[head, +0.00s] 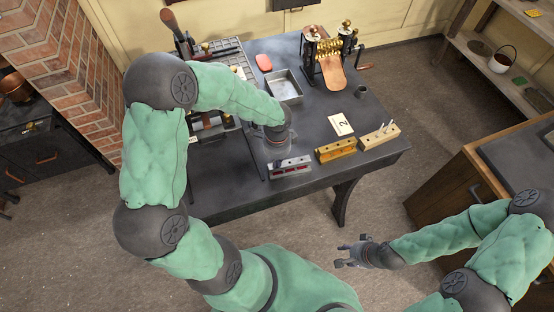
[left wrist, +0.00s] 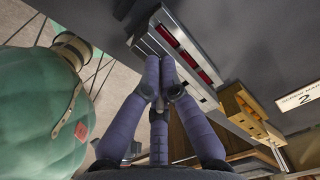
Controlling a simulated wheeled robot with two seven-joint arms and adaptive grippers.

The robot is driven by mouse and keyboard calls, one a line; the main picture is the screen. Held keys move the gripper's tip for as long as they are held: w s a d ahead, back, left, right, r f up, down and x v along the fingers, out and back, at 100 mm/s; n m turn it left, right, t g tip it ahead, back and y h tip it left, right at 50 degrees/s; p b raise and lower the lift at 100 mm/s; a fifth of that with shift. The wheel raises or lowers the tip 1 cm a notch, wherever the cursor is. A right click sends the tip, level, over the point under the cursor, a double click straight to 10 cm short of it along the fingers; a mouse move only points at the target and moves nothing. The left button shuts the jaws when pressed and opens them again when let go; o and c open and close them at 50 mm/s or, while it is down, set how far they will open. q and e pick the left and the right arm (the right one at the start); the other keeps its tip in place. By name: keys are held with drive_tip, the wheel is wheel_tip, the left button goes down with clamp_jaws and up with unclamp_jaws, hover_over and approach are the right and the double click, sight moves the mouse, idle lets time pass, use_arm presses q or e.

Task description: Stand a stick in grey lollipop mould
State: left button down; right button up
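The grey lollipop mould (head: 290,169) lies near the table's front edge, with red showing in its side slots. It also shows in the left wrist view (left wrist: 192,62), just beyond my fingertips. My left gripper (head: 278,147) is over or just behind the mould, pointing down. In the left wrist view its fingers (left wrist: 161,75) converge close together; whether they hold a stick is hidden. Pale sticks (head: 390,127) stand in a wooden block (head: 377,138) at the table's right end. My right gripper (head: 350,255) is away from the table over the floor, its fingers spread and empty.
A yellow mould (head: 336,150) stands between the grey mould and the wooden block. Behind it lies a card marked 2 (head: 341,124). A metal tray (head: 284,87), a red item (head: 263,62) and a brass roller machine (head: 328,50) are farther back. A small dark cup (head: 361,91) stands right.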

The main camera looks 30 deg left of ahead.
use_arm(q)
drive_tip(key=shift+f, duration=0.25)
drive_tip(key=c, duration=1.4)
unclamp_jaws()
drive_tip(key=shift+o, duration=0.4)
drive_tip(key=shift+s, duration=0.1)
drive_tip(key=shift+o, duration=1.4)
drive_tip(key=shift+r, duration=0.15)
drive_tip(key=shift+r+p, duration=0.8)
drive_tip(key=shift+r, duration=0.15)
drive_tip(key=shift+r, duration=0.15)
drive_tip(key=shift+r+p, duration=0.85)
drive_tip(key=shift+p, duration=0.05)
